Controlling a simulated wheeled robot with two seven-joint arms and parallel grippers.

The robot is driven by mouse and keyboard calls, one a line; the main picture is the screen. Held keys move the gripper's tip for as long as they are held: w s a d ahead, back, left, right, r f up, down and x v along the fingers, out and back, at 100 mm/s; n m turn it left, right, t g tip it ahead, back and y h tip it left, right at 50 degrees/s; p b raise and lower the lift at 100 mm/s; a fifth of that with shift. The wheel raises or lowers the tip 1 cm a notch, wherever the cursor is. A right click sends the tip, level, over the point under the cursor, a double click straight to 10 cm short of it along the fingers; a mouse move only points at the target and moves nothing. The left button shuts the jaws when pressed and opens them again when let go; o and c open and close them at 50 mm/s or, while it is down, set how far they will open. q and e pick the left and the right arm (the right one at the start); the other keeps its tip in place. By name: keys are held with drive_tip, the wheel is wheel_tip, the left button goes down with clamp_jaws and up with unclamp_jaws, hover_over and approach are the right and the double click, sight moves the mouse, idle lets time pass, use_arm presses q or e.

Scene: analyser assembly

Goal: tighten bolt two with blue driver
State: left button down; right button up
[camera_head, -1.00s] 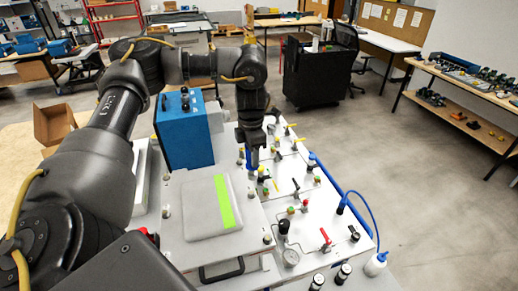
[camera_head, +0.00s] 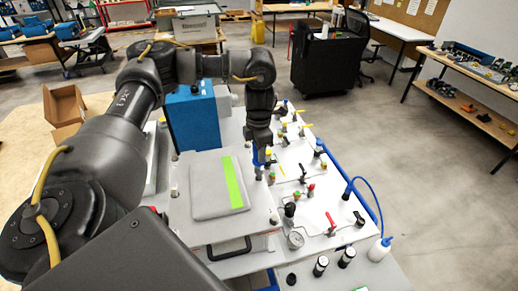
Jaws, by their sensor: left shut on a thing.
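My left arm comes in from the left, and its gripper (camera_head: 260,157) points down at the left edge of the white analyser panel (camera_head: 315,212). The gripper is shut on a slim blue piece, which looks like the blue driver (camera_head: 256,158); only a little of it shows between the dark fingers. Its tip is too small to see, so I cannot tell whether it touches a bolt. Bolt two cannot be singled out among the small fittings. My right gripper is not in view.
A blue box (camera_head: 193,118) stands left of the gripper. A grey pad with a green stripe (camera_head: 218,188) lies nearer to me. Valves with coloured handles, a gauge (camera_head: 295,239), a blue hose (camera_head: 372,198) and a white bottle (camera_head: 379,250) crowd the right side.

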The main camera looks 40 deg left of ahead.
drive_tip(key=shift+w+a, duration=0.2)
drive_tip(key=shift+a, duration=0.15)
use_arm(q)
drive_tip(key=shift+f, duration=0.35)
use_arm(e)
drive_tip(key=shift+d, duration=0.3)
use_arm(q)
drive_tip(key=shift+p, duration=0.3)
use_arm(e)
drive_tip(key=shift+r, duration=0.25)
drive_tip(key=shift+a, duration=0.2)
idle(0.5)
use_arm(q)
drive_tip(key=shift+f+b, duration=0.65)
drive_tip(key=shift+f, duration=0.3)
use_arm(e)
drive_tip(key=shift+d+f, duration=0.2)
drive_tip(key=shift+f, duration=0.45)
